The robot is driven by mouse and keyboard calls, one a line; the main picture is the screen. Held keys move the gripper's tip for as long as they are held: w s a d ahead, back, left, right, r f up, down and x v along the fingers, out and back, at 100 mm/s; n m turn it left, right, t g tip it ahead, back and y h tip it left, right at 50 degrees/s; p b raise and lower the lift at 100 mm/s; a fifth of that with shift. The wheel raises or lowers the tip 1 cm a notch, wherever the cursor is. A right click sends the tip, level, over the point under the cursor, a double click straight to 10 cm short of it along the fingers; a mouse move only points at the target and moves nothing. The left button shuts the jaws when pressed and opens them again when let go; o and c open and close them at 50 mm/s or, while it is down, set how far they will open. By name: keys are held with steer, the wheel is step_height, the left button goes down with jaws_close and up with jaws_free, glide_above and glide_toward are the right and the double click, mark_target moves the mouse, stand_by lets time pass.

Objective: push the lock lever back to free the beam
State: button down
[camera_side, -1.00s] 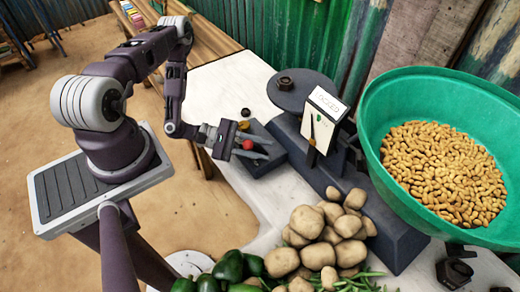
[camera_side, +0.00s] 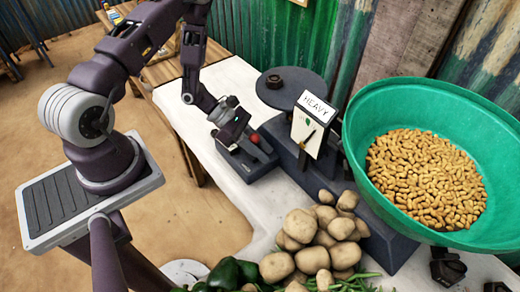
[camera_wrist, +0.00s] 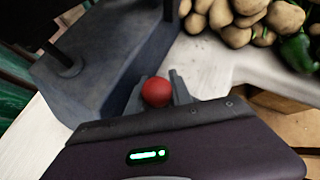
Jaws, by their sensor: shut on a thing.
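The lock lever's red knob (camera_side: 255,138) sits between the grey fingers of my gripper (camera_side: 252,142) in the side view. The wrist view also shows the red knob (camera_wrist: 156,92) held between both fingertips (camera_wrist: 156,95). My gripper is shut on it, low beside the balance's dark base (camera_side: 315,183). The lever's shaft below the knob is hidden. The sign card (camera_side: 313,125) on the balance reads "HEAVY", with a pointer in front of it. The beam itself is not clearly seen.
A green basin (camera_side: 356,130) of peanuts hangs large at the right. A dark round pan (camera_side: 308,91) with a weight (camera_side: 274,82) stands at the back. Potatoes (camera_side: 300,225) and green peppers (camera_side: 225,272) lie in front. The white table (camera_side: 232,80) is bare behind my gripper.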

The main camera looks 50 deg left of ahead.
steer(key=shift+w, duration=0.2)
stand_by(0.3)
steer(key=c, duration=1.3)
jaws_free()
steer(key=shift+o, duration=0.2)
steer(key=v, duration=0.7)
